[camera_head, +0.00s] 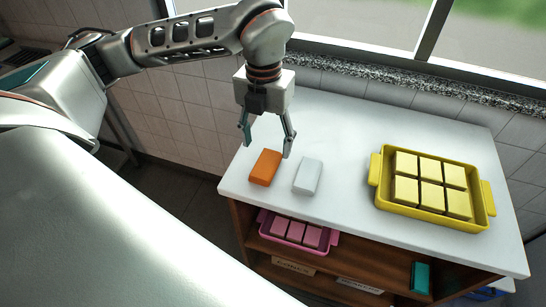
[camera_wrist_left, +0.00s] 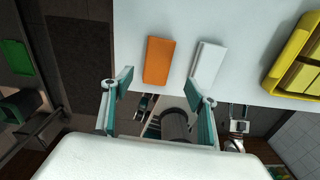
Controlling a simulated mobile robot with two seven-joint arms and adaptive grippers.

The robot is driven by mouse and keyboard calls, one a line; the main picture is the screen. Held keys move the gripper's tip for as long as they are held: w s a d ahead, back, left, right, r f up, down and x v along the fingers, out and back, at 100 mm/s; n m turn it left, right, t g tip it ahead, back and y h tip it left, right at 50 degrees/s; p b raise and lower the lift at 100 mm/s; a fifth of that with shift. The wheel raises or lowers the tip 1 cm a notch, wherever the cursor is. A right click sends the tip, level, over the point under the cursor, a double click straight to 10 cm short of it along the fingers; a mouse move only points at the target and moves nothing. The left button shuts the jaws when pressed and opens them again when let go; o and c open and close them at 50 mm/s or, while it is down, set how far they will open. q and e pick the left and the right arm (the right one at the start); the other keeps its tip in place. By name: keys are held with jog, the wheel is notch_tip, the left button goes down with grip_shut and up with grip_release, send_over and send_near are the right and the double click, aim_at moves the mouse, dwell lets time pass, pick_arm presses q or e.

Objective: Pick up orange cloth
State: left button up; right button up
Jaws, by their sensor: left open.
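The orange cloth (camera_head: 264,167) is a small block-like piece lying on the left part of the white tabletop (camera_head: 338,130). It also shows in the left wrist view (camera_wrist_left: 158,60), just beyond the fingertips. My left gripper (camera_head: 267,147) hangs above the cloth, pointing down, with its two fingers spread. In the left wrist view the open fingers (camera_wrist_left: 159,78) stand to either side of the cloth's line, with nothing between them touching. My right gripper is not in view.
A white block (camera_head: 307,176) lies close to the right of the cloth. A yellow tray (camera_head: 427,217) with several pale yellow blocks stands further right. A pink tray (camera_head: 328,243) sits on the shelf below, with a teal item (camera_head: 421,277) lower right. A window ledge borders the back.

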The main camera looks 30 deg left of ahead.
aim_at(266, 163)
pick_arm(q)
jog(key=shift+w+a+f, duration=0.1)
jog(key=shift+a+f, duration=0.1)
jog(key=shift+a, duration=0.1)
jog(key=shift+f, duration=3.6)
jog(key=shift+c, duration=0.3)
jog(key=c, duration=1.1)
